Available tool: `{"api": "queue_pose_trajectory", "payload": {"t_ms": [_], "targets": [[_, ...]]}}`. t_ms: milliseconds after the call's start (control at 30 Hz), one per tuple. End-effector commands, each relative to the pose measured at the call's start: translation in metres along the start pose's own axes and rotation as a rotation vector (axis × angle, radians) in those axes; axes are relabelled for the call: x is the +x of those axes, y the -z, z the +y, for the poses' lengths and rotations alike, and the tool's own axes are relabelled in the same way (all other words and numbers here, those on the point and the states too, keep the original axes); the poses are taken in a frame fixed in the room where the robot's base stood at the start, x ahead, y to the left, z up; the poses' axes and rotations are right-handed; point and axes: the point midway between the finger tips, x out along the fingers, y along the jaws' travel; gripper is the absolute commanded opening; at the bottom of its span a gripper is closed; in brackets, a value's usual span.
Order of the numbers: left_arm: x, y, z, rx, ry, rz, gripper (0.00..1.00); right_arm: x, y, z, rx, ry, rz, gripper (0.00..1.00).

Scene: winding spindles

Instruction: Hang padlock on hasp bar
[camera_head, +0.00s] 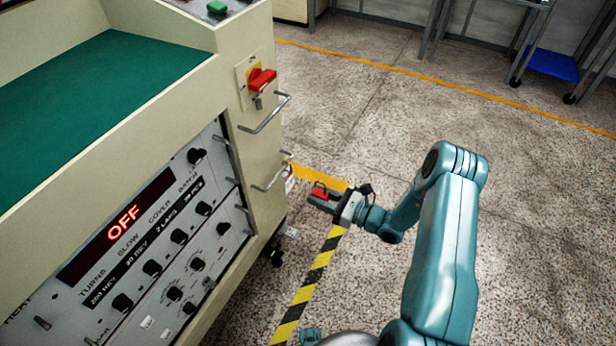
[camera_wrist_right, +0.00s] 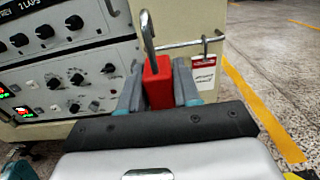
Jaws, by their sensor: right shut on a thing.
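My right gripper (camera_head: 322,193) is shut on the red padlock (camera_head: 319,190), just right of the machine's side. In the right wrist view the red padlock (camera_wrist_right: 158,82) stands upright between the fingers, its metal shackle (camera_wrist_right: 147,32) pointing up. Two metal bars stick out from the machine's side panel: an upper bar (camera_head: 266,116) and a lower bar (camera_head: 271,181). In the right wrist view a bar (camera_wrist_right: 185,43) runs behind the padlock, right of the shackle. I cannot tell whether the shackle touches it.
A red and white tag (camera_wrist_right: 203,74) hangs from the bar seen in the right wrist view. A red rotary switch (camera_head: 261,80) sits above the bars. The control panel (camera_head: 165,245) has several knobs. The floor right of the machine is open, with striped tape (camera_head: 305,290).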

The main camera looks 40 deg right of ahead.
Motion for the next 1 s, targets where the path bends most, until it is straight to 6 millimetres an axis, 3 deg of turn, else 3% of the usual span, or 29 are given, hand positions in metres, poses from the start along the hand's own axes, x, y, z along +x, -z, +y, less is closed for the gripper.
{"api": "queue_pose_trajectory", "payload": {"t_ms": [300, 500, 633, 1000], "targets": [[0.034, -0.004, -0.01, 0.009, -0.001, -0.01, 0.41, -0.004, -0.112, -0.007, -0.01, 0.002, -0.004, 0.05], [0.043, -0.004, -0.012, 0.011, -0.001, -0.013, 0.41, -0.006, -0.155, -0.006, -0.005, 0.003, -0.002, 0.05], [0.045, -0.005, -0.013, 0.011, -0.001, -0.013, 0.41, -0.005, -0.166, -0.006, 0.0, 0.002, -0.001, 0.05], [0.046, -0.004, -0.014, 0.01, -0.001, -0.013, 0.41, 0.022, -0.165, -0.006, 0.0, -0.002, -0.001, 0.05]]}}
